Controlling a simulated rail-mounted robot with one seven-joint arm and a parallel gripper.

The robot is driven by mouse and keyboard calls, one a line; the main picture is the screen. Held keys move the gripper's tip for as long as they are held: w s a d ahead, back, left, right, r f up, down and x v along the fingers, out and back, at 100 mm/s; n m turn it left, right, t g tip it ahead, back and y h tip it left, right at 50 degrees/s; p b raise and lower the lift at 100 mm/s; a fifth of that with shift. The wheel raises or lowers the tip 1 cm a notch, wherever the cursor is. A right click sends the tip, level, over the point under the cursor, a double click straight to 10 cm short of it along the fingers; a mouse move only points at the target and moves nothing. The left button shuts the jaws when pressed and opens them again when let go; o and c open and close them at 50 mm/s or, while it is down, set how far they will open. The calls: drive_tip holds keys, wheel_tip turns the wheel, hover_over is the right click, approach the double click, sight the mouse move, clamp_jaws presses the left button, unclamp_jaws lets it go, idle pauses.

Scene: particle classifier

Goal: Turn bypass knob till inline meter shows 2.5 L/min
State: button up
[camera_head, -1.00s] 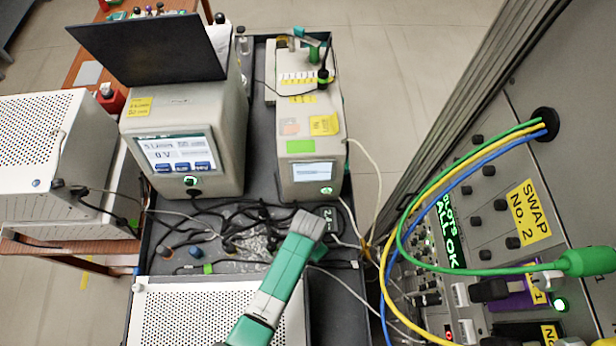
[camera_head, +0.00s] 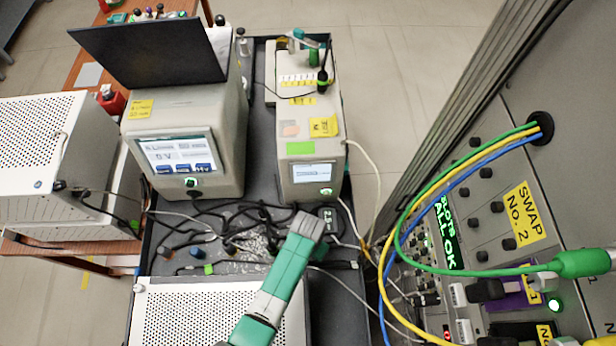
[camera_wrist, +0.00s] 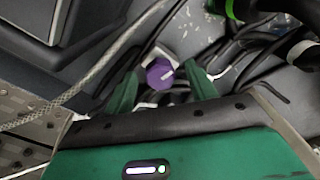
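A purple bypass knob (camera_wrist: 160,74) with a white pointer mark shows in the wrist view, seated on a pale fitting among cables. My gripper (camera_wrist: 161,71) has its two green fingers apart, one on each side of the knob, with a visible gap to it on both sides. In the head view my green and grey arm reaches up over the cart and hides the knob and the fingertips. The inline meter (camera_head: 328,214) is a small dark display just above the arm's end. It reads about 2.5, but the last digit is too small to be certain.
Black cables (camera_head: 250,213) tangle around the work spot. Two beige instruments with screens, one at left (camera_head: 220,120) and one at right (camera_head: 312,150), stand behind it. A perforated white box (camera_head: 180,310) lies in front, and a rack panel (camera_head: 500,190) stands at right.

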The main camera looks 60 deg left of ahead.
wheel_tip(320, 180, up, 8)
drive_tip(key=shift+f+p, duration=0.1)
drive_tip(key=shift+p, duration=0.45)
